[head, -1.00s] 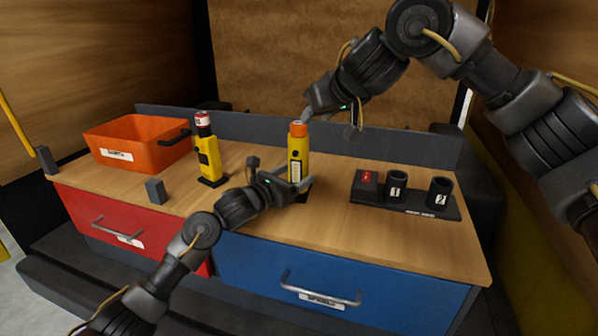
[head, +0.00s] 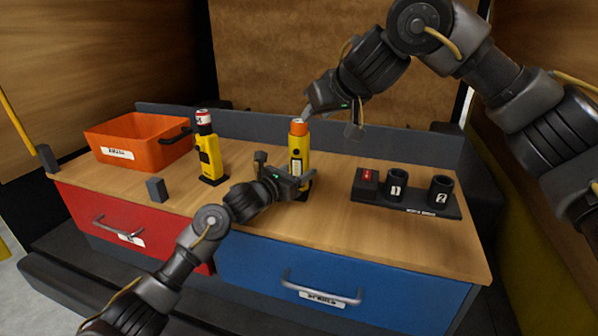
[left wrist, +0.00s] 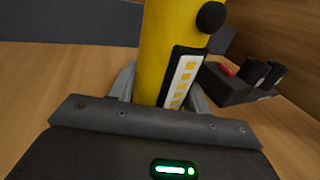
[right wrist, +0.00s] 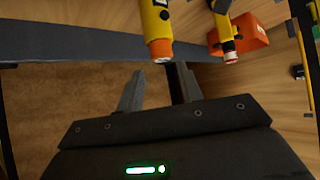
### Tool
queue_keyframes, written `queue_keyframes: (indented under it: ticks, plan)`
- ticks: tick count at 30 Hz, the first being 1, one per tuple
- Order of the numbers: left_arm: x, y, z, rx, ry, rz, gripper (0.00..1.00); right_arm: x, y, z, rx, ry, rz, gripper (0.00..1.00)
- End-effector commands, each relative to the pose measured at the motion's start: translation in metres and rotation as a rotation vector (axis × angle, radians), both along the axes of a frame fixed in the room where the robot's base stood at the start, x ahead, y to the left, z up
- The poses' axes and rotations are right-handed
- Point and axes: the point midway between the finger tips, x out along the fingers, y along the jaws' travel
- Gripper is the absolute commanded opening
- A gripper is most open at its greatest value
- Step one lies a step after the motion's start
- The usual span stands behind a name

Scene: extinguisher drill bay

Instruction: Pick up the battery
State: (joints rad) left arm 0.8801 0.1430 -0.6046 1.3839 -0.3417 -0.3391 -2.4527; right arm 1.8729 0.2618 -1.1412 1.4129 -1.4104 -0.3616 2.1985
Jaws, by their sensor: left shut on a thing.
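A yellow cylinder (head: 299,160) with an orange top (head: 299,127) stands upright on the bench. My left gripper (head: 302,184) is shut around its lower body; in the left wrist view the yellow body (left wrist: 168,40) rises between the fingers. My right gripper (head: 330,122) is open and empty beside the orange top; in the right wrist view the orange top (right wrist: 161,50) lies just beyond the fingertips, not between them. A second yellow unit (head: 211,157) with a red-and-white top (head: 203,118) stands to the left. I cannot tell which part is the battery.
An orange bin (head: 140,142) stands at the back left. A dark rack (head: 405,205) with two numbered cups and a red-marked block is at the right. A small grey block (head: 156,190) is near the front left. Red and blue drawers are below; a low wall runs behind.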

Motion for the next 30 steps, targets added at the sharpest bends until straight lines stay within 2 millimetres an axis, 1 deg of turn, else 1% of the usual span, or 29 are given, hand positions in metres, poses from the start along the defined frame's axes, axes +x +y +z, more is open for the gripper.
queue_keyframes:
  ticks: [6, 12, 14, 20, 24, 30]
  plan:
    - [0.000, 0.000, 0.000, 0.001, 0.001, 0.000, 0.09, 0.000, 0.000, 0.000, 0.000, 0.000, 0.000, 0.36]
    - [0.000, 0.000, -0.001, 0.001, 0.001, 0.000, 0.09, 0.001, 0.002, -0.003, -0.031, -0.031, 0.047, 0.62]
    - [0.000, 0.000, -0.001, 0.001, 0.001, 0.000, 0.09, 0.002, 0.004, -0.006, -0.066, -0.063, 0.095, 0.62]
    - [0.000, 0.000, -0.001, 0.001, 0.001, 0.000, 0.09, 0.007, 0.016, -0.018, -0.266, -0.269, 0.354, 0.62]
    - [0.000, 0.000, -0.001, 0.001, 0.001, 0.000, 0.09, 0.008, 0.024, -0.026, -0.447, -0.461, 0.541, 0.62]
    - [0.000, 0.000, -0.001, 0.001, 0.001, 0.000, 0.09, 0.008, 0.030, -0.035, -0.724, -0.744, 0.751, 0.62]
